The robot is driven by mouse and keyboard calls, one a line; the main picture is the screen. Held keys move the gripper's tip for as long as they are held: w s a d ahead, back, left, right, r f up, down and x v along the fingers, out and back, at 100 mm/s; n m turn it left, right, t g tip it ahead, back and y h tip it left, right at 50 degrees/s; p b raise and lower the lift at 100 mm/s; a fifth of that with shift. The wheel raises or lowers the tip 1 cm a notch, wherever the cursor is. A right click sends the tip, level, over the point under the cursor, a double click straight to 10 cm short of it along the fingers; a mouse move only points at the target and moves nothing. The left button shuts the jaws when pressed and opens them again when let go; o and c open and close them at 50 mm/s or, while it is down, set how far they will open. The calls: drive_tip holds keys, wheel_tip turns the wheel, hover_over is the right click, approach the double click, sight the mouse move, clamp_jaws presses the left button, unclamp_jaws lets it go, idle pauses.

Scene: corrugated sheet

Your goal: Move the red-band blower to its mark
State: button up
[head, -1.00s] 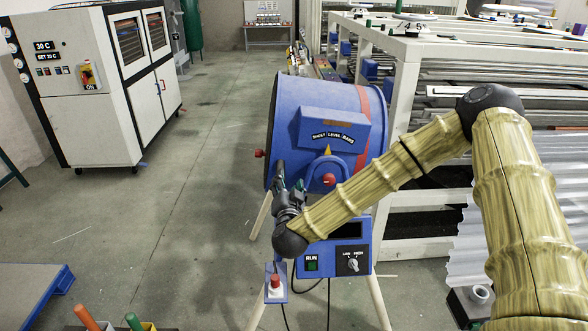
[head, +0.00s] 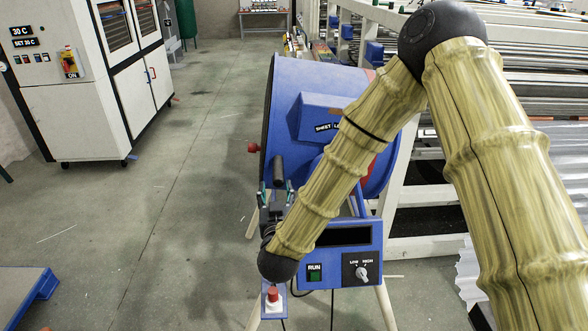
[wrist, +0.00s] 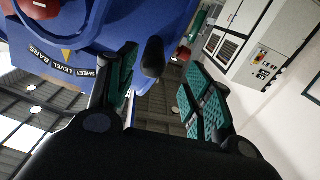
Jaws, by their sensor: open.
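The blower (head: 325,80) is a blue drum with a red band, partly behind my arm, standing on pale legs. Its front carries a dark stub handle (head: 278,166), a control panel with a green RUN button (head: 314,275) and a LOW/HIGH knob (head: 361,273). My gripper (head: 276,192) is open just below the handle. In the wrist view, the blue body (wrist: 110,25) fills the upper left, and the dark handle (wrist: 152,58) shows between my spread fingers (wrist: 157,85). I cannot tell whether they touch it. I make out no floor mark.
A white rack with metal sheets (head: 430,120) stands close on the right. A white cabinet (head: 90,85) is at the left. A blue-edged platform (head: 25,290) is at the lower left. The grey floor (head: 190,150) between is open.

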sight(279, 173)
drive_tip(key=shift+w+d, duration=0.1)
drive_tip(key=shift+w, duration=0.2)
drive_tip(key=w+p, duration=0.1)
drive_tip(key=w, duration=0.1)
drive_tip(key=w+p, duration=0.1)
drive_tip(key=w, duration=0.2)
drive_tip(key=w+p, duration=0.1)
drive_tip(key=w, duration=0.2)
drive_tip(key=shift+w+d+r+p, duration=0.1)
drive_tip(key=shift+w+d+p, duration=0.05)
drive_tip(key=shift+d+p, duration=0.2)
drive_tip(key=shift+w+a, duration=0.1)
drive_tip(key=shift+w, duration=0.85)
drive_tip(key=shift+c, duration=0.3)
clamp_jaws()
